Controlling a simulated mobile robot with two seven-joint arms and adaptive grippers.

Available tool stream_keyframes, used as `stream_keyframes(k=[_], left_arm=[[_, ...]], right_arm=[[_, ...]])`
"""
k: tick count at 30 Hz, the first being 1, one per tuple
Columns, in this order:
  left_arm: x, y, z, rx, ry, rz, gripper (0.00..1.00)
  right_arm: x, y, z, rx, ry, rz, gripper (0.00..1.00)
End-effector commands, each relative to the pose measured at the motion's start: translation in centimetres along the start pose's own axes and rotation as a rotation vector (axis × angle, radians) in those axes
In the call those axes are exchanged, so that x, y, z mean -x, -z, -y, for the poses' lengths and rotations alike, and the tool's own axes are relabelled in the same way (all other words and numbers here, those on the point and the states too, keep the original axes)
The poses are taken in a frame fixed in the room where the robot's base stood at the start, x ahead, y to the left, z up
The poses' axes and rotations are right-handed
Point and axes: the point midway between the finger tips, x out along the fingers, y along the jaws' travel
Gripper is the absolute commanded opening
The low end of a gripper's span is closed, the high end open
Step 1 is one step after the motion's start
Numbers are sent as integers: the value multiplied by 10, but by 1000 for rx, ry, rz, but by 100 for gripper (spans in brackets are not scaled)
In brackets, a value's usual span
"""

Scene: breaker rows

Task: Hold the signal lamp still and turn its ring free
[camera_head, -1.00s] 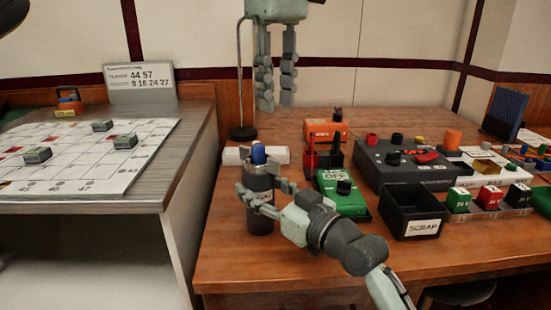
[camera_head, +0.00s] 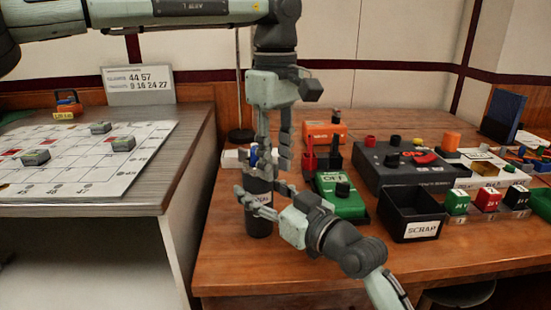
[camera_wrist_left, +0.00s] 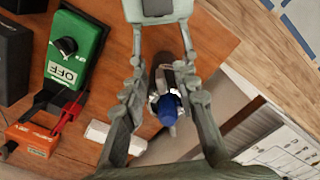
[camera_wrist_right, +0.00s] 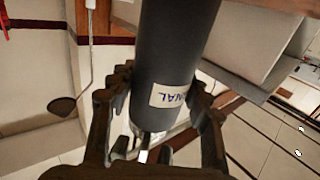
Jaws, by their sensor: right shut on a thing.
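The signal lamp (camera_head: 259,215) is a dark upright cylinder with a white label. Its blue lens (camera_wrist_left: 168,108) and pale metal ring show from above in the left wrist view. My right gripper (camera_head: 262,197) is shut around the lamp's body. The right wrist view shows the dark body (camera_wrist_right: 175,50) between both fingers, with the shiny ring end (camera_wrist_right: 148,140) beyond. My left gripper (camera_head: 273,158) points down over the lamp's top. Its fingers are open, with the blue lens between them in the left wrist view; I cannot tell whether they touch the ring.
A green box marked OFF (camera_head: 341,196), a black SCRAP bin (camera_head: 412,221) and a dark panel unit (camera_head: 400,165) stand right of the lamp. An orange box (camera_head: 325,133) is behind. A side table with a white board (camera_head: 85,165) lies left, across a gap.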

Motion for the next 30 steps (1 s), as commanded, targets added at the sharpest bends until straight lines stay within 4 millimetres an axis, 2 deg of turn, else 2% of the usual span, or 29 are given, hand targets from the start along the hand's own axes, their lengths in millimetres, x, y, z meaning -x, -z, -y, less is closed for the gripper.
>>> stream_keyframes(k=[2, 9, 22, 30], left_arm=[[0, 0, 0, 0, 0, 0, 28], [0, 0, 0, 1, 0, 0, 0], [0, 0, -1, 30, 1, 0, 0], [0, 1, -8, 177, 1, 1, 0]], right_arm=[[0, 0, 0, 0, 0, -1, 0], [0, 0, 0, 0, 0, -1, 0], [0, 0, 0, 0, 0, -1, 0], [0, 0, 0, 0, 0, -1, 0]])
